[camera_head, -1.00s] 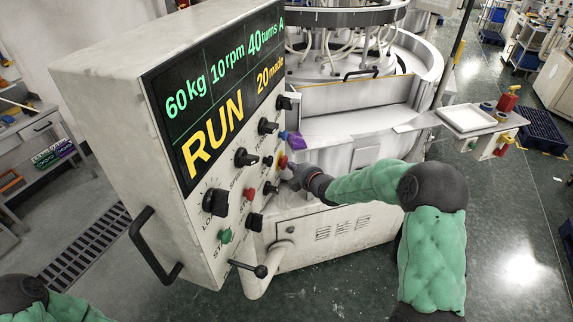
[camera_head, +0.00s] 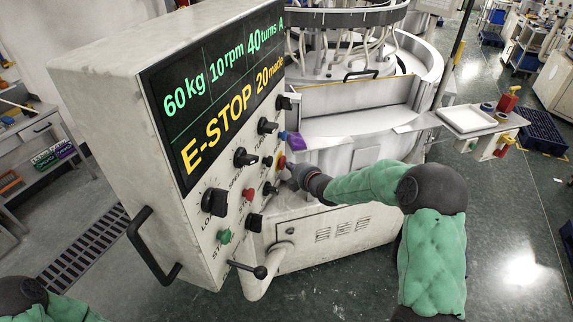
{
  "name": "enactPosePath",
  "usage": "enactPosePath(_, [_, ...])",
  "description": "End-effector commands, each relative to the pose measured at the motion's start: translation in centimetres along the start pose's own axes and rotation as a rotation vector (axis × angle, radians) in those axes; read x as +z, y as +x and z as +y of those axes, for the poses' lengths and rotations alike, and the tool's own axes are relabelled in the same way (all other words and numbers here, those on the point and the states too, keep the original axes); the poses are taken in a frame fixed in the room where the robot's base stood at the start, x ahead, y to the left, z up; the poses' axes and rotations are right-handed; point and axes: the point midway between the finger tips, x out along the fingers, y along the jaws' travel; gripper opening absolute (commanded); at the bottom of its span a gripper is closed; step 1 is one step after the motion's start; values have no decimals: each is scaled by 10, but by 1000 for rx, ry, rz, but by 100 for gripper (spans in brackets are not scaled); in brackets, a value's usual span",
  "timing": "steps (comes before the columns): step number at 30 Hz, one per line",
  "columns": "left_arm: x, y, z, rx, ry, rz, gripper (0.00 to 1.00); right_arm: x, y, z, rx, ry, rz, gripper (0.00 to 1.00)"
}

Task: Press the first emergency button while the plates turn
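The control panel (camera_head: 205,215) stands left of centre, and its display (camera_head: 215,90) reads E-STOP in yellow, with 60 kg, 10 rpm, 40 turns A and 20 made. A red emergency button with yellow around it (camera_head: 281,161) sits at the panel's right edge. My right gripper (camera_head: 292,178) is at that edge, right beside the button; whether they touch is hard to see. Its fingers are too small and hidden to tell open from shut. My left arm shows at the lower left, its gripper out of view. The lapping machine (camera_head: 375,130) with its plates stands behind the panel.
Black knobs, a green button (camera_head: 224,236) and another red button (camera_head: 248,195) share the panel face. A lever (camera_head: 261,271) and a black handle (camera_head: 142,240) stick out. A small tray (camera_head: 468,118) stands at the right. The floor at right is open.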

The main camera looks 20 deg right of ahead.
Motion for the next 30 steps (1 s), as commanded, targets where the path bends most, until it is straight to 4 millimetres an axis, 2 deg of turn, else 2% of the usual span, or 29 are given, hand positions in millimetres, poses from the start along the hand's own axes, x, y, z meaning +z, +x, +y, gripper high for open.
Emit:
enactPosePath(12, [0, 2, -1, 0, 0, 0, 40, 12, -13, 1, 3, -1, 1, 0])
enactPosePath(23, [0, 2, -1, 0, 0, 0, 40, 14, -14, 0, 1, 0, 0, 0])
enactPosePath(30, [0, 0, 0, 0, 0, 0, 40, 28, -27, 1, 1, -1, -2, 0])
